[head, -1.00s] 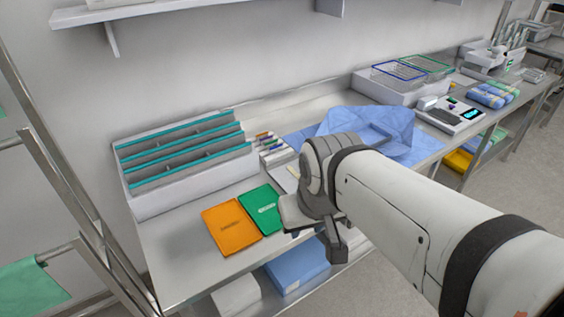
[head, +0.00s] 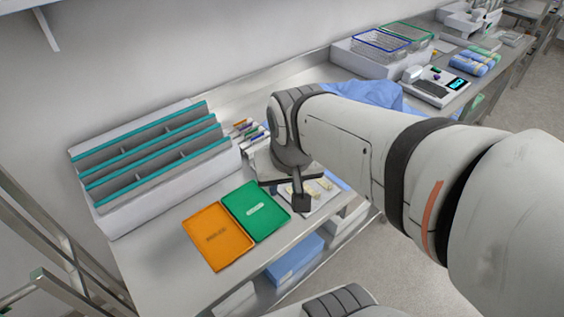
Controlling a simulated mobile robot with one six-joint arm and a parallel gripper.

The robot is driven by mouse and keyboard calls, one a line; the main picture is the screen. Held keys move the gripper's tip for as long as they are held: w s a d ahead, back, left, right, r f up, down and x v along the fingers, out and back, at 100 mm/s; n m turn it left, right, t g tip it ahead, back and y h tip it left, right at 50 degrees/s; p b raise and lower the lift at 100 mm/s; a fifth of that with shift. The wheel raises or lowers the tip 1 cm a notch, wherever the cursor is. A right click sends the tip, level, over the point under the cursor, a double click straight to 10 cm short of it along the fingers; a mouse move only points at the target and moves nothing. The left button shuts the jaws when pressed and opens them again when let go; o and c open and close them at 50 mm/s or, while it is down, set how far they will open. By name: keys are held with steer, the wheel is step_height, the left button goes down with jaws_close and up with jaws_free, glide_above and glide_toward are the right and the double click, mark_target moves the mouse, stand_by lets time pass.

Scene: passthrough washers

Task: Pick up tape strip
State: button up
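Pale cream strips that look like the tape strips (head: 324,184) lie on a white sheet or tray (head: 327,199) near the front edge of the bench. My gripper (head: 299,200) is above the bench, just left of these strips in the picture. It points down and partly covers the white sheet.
A grey rack (head: 150,160) with teal edges and several coloured pens (head: 245,130) stand behind. A blue drape (head: 365,92) and wire baskets (head: 381,46) are farther right.

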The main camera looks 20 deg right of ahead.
steer(key=w+d+f+m+g, duration=0.1)
steer(key=w+d+f+m, duration=0.2)
steer(key=f+m, duration=0.1)
steer(key=w+d+f+m+g, duration=0.1)
steer(key=w+d+f+m, duration=0.3)
steer(key=f, duration=0.2)
steer(key=w+d+f+m+g+b, duration=0.1)
steer(key=w+d+f+m, duration=0.3)
steer(key=f, duration=0.1)
steer(key=shift+f+m, duration=0.25)
steer(key=shift+m, duration=0.15)
steer(key=shift+a+f+p, duration=0.2)
steer(key=shift+f+p, duration=0.55)
steer(key=shift+f, duration=3.1)
jaws_close()
